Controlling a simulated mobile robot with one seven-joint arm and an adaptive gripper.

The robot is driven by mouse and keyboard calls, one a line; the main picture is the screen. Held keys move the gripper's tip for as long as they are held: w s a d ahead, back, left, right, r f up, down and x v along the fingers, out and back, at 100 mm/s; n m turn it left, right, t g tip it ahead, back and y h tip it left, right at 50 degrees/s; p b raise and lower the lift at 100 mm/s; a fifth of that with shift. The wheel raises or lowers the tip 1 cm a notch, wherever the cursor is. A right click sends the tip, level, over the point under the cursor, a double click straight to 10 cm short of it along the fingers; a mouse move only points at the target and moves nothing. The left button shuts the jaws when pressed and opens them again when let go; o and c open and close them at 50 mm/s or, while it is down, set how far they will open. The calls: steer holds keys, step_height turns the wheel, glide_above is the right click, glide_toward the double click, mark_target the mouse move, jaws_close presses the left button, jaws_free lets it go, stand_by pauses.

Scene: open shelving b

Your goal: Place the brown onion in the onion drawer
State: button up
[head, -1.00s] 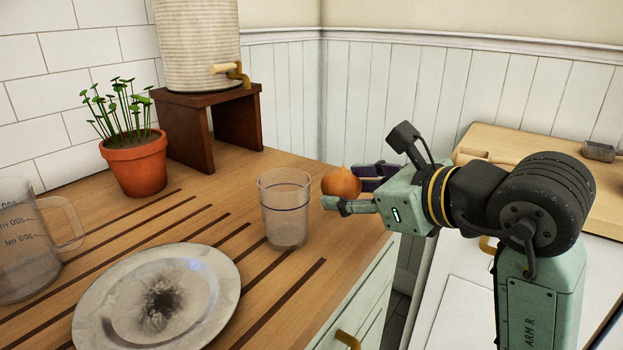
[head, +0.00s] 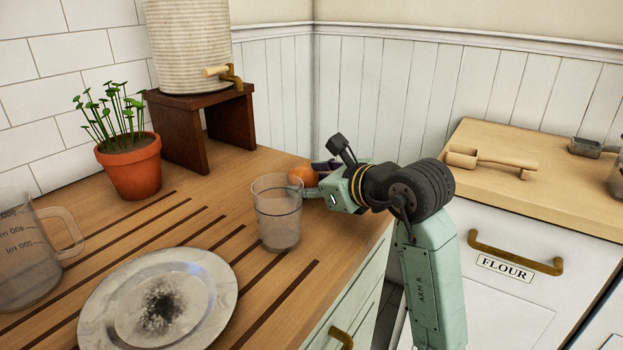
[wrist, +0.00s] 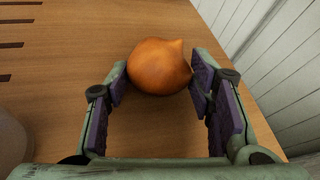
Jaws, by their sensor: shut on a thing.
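The brown onion (head: 303,176) is in my gripper (head: 318,180), behind and to the right of the clear glass in the head view. In the wrist view the onion (wrist: 159,67) sits between the purple pads of my gripper (wrist: 159,80), which is shut on it near the pad tips. The wooden counter lies below the onion; I cannot tell whether they touch. A drawer front labelled FLOUR (head: 505,268) with a brass handle is at the right. No drawer labelled for onions is legible.
A clear glass (head: 277,215) stands close to the left of my gripper. A stained plate (head: 160,305), a measuring jug (head: 25,255) and a potted plant (head: 132,165) are further left. A wooden scoop (head: 490,160) lies on the right counter. A brass handle (head: 341,337) is on the near cabinet.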

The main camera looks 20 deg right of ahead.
steer(key=shift+f+b, duration=0.3)
steer(key=shift+b, duration=0.1)
steer(key=o, duration=1.2)
steer(key=shift+r, duration=0.1)
